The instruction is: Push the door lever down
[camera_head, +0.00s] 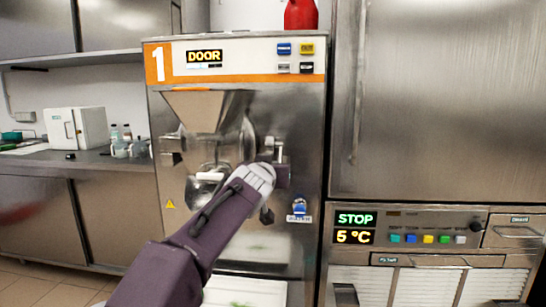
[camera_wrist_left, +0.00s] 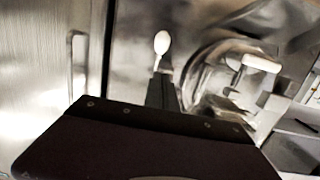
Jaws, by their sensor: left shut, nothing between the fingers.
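The steel batch freezer marked 1 (camera_head: 240,95) stands ahead, with a round front door (camera_wrist_left: 205,75) partly behind my arm. A pale handle (camera_head: 209,177) on its front shows in the head view, and a white handle (camera_wrist_left: 260,63) shows beside the round door in the wrist view. A white-tipped lever (camera_wrist_left: 162,42) lies just beyond my left gripper (camera_wrist_left: 163,92), whose dark fingers are shut and empty. I cannot tell whether they touch the lever. My right gripper is in neither view.
A tall steel cabinet (camera_head: 440,90) with a long vertical handle (camera_head: 357,110) and a STOP panel (camera_head: 356,219) stands on the right. A counter (camera_head: 95,160) with a white box (camera_head: 77,128) is on the left. A red container (camera_head: 300,15) stands on top of the freezer.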

